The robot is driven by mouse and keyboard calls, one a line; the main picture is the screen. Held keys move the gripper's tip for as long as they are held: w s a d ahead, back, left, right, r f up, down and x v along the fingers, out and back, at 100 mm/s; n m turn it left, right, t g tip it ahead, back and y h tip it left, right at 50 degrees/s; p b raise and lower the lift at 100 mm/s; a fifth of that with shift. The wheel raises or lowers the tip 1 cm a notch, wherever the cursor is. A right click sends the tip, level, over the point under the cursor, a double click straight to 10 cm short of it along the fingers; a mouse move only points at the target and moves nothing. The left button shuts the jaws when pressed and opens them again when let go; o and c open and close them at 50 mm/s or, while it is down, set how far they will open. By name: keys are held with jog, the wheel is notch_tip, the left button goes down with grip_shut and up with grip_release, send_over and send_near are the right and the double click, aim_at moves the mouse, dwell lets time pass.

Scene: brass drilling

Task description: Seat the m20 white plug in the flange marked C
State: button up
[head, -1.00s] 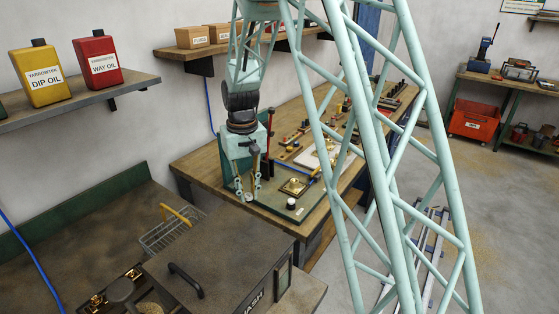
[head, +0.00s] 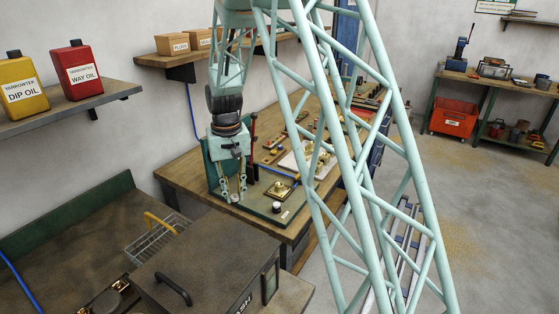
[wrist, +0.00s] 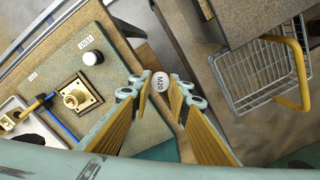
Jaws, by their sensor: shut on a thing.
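My gripper (wrist: 158,96) is shut on the white plug marked M20 (wrist: 160,81), held at the fingertips. In the head view my gripper (head: 233,198) hangs pointing down above the near left part of the green bench mat; the plug is too small to make out there. A square brass flange with a round raised centre (wrist: 77,96) sits on the mat, left of and apart from the plug in the wrist view. It also shows in the head view (head: 280,189), right of my gripper. I cannot read a letter C on or near it.
A blue-handled tool (wrist: 62,130) and a white tray (wrist: 20,125) lie beyond the flange. A wire basket (wrist: 262,75) is beside the dark-lidded box (head: 205,262).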

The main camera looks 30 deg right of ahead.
jog(key=w+d+r+m+p, duration=0.1)
jog(key=w+d+m+p, duration=0.2)
jog(key=d+m, duration=0.3)
jog(key=w+d+r+m+p, duration=0.1)
jog(key=w+d+m+p, duration=0.2)
jog(key=d, duration=1.1)
jog(key=m+p, duration=0.2)
jog(key=m, duration=0.1)
jog(key=shift+d+r+p, duration=0.3)
jog(key=shift+d+r, duration=0.05)
jog(key=shift+f, duration=0.2)
jog(key=shift+w+f+b, duration=0.1)
jog(key=shift+f+b, duration=1.1)
jog(key=shift+f, duration=1.3)
jog(key=shift+f+b, duration=0.65)
jog(key=shift+f, duration=0.25)
dwell(0.9)
dwell(0.3)
jog(key=o, duration=0.8)
jog(key=shift+o, duration=0.7)
